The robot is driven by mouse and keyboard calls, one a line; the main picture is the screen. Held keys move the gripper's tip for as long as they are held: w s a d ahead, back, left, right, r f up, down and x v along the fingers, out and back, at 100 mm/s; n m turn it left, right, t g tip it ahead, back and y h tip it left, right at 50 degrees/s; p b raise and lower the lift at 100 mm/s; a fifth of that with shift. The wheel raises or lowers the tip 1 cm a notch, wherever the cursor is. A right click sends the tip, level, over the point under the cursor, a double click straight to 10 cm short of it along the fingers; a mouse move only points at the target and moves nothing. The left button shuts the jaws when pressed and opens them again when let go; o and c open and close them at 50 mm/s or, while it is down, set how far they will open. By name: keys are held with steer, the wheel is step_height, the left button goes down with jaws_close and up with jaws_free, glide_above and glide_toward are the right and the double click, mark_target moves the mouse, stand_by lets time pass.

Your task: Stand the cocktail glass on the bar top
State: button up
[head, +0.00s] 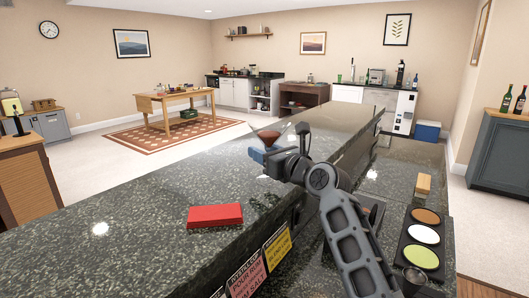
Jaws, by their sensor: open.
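The cocktail glass (267,136) shows as a clear, wide bowl with a dark reddish content, over the dark speckled bar top (150,225). It looks upright. My gripper (257,155) is right at it, with blue fingertips just below the bowl. The jaws are open. The fingers hide most of the stem. A pale patch below the fingers may be its foot on the bar top, but I cannot tell for sure. I cannot tell whether a finger touches the glass.
A red block (215,216) lies on the near bar top. Notes hang on the bar's side, one pink (247,279) and one yellow (277,248). A lower counter at right holds a black tray (407,255) with coloured discs and a wooden block (423,186). The bar top's left part is clear.

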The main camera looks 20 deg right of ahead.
steer(key=shift+r, duration=0.15)
steer(key=v, duration=1.2)
steer(key=shift+b, duration=0.4)
